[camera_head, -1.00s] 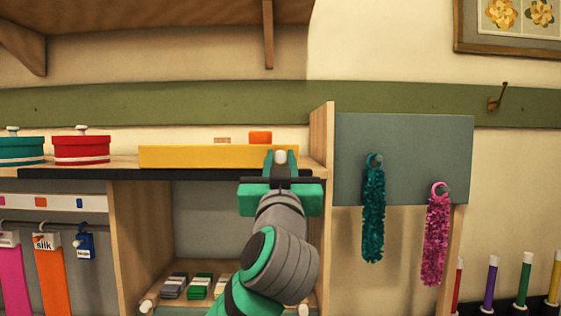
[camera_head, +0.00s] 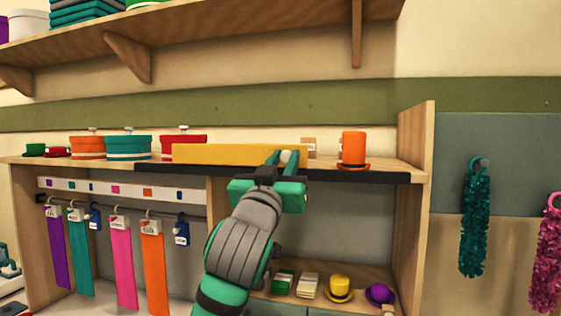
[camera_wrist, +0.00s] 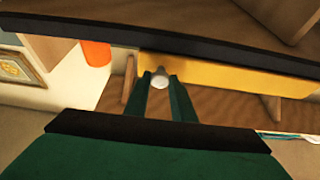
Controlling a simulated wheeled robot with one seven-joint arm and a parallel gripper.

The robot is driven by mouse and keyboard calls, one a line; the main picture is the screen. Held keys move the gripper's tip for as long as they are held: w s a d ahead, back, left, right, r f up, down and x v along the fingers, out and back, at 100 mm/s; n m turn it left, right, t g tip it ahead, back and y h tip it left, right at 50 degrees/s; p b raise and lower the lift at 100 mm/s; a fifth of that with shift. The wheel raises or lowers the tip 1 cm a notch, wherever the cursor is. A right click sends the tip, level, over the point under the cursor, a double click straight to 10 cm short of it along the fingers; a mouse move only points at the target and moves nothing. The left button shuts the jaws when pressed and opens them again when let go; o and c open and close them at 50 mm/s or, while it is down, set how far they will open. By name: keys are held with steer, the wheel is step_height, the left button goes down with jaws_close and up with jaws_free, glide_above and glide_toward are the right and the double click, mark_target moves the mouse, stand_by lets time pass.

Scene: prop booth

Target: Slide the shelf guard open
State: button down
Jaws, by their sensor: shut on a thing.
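The shelf guard is a long yellow panel (camera_head: 215,154) standing along the front of the shelf, above its black edge strip (camera_head: 365,176). A pale round knob (camera_head: 287,156) sits near the guard's right end. My gripper (camera_head: 285,160) is shut on this knob. In the wrist view the knob (camera_wrist: 160,79) shows between the two green fingers, with the yellow guard (camera_wrist: 225,73) behind and to the right. An orange top hat (camera_head: 353,148) stands uncovered on the shelf, right of the guard. It shows as an orange shape in the wrist view (camera_wrist: 96,52).
A red round box (camera_head: 183,140) stands at the guard's left end, beside a teal box (camera_head: 128,147). A wooden side panel (camera_head: 415,150) closes the shelf's right end. Coloured strips hang below on the left. Small hats and stacks sit on the lower shelf.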

steer(key=shift+w+a, duration=0.15)
steer(key=shift+a, duration=0.3)
steer(key=c, duration=1.5)
jaws_free()
steer(key=v, duration=1.1)
steer(key=shift+w, duration=0.1)
